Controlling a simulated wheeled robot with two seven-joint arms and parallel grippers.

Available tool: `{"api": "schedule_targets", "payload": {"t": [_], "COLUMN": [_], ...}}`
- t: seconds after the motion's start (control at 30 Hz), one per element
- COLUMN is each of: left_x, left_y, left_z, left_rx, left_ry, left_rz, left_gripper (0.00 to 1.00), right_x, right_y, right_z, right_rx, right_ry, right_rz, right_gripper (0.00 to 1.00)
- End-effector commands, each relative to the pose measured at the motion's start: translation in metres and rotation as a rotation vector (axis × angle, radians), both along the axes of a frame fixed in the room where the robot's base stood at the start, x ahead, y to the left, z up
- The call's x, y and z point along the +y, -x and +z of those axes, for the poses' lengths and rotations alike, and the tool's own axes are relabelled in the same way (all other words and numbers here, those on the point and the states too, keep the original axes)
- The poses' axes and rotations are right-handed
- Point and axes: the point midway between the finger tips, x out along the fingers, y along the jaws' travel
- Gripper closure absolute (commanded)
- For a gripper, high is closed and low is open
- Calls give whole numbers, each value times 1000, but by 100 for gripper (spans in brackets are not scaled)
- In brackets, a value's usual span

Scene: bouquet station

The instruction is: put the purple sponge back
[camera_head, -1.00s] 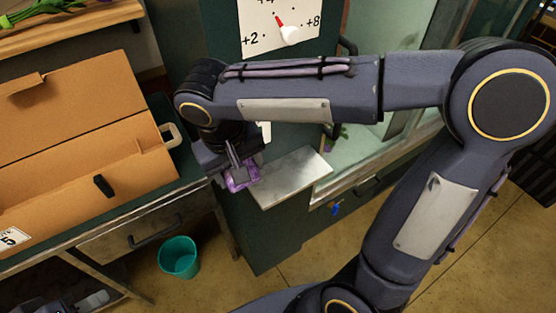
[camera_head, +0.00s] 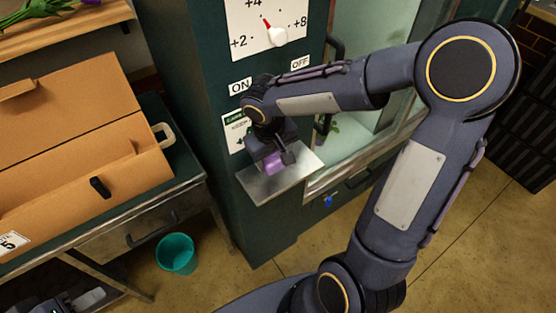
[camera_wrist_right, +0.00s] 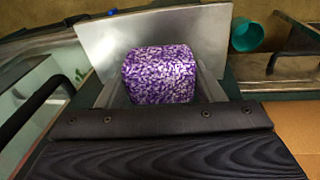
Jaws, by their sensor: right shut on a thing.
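The purple sponge (camera_head: 275,167) is a mottled purple and white block. In the right wrist view the sponge (camera_wrist_right: 158,74) sits between the two fingers of my right gripper (camera_wrist_right: 160,85). In the head view my right gripper (camera_head: 276,158) is shut on it, over the small metal shelf (camera_head: 262,188) on the green cabinet's front. The shelf (camera_wrist_right: 208,30) lies behind the sponge in the wrist view. I cannot tell whether sponge and shelf touch.
The green cabinet (camera_head: 190,80) carries a dial (camera_head: 266,25) and ON and OFF labels above the shelf. A glass-fronted case with a handle is to its right. An open cardboard box (camera_head: 75,150) covers the left table. A teal bin (camera_head: 176,253) stands on the floor.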

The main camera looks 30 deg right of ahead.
Motion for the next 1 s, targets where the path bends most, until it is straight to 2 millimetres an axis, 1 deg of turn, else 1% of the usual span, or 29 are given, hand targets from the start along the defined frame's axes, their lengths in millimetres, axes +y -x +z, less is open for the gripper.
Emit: {"api": "schedule_targets", "payload": {"t": [0.03, 0.27, 0.3, 0.43, 0.5, 0.7, 0.73, 0.87, 0.9, 1.0], "left_x": [0, 0, 0, 0, 0, 0, 0, 0, 0, 0], "left_y": [0, 0, 0, 0, 0, 0, 0, 0, 0, 0], "left_z": [1, 3, 3, 0, 0, 0, 0, 0, 0, 0], "left_rx": [0, 0, 0, 0, 0, 0, 0, 0, 0, 0], "left_ry": [0, 0, 0, 0, 0, 0, 0, 0, 0, 0], "left_rz": [0, 0, 0, 0, 0, 0, 0, 0, 0, 0], "left_gripper": [61, 61, 61, 61, 61, 61, 61, 61, 61, 61], "right_x": [-3, -13, -16, -14, -14, -14, -14, -14, -14, -14], "right_y": [-1, -4, -5, -5, -6, -6, -6, -6, -6, -6], "right_z": [-4, -17, -22, -42, -46, -45, -45, -45, -45, -45], "right_rx": [3, 4, 3, 3, 0, -1, -1, -1, -1, -1], "right_ry": [0, 0, 0, 0, -1, 0, 0, 0, 0, 0], "right_rz": [-1, -2, 0, 2, 1, 0, 0, 0, 0, 0], "right_gripper": [60, 60, 60, 60, 60, 60, 35, 18, 16, 16]}}
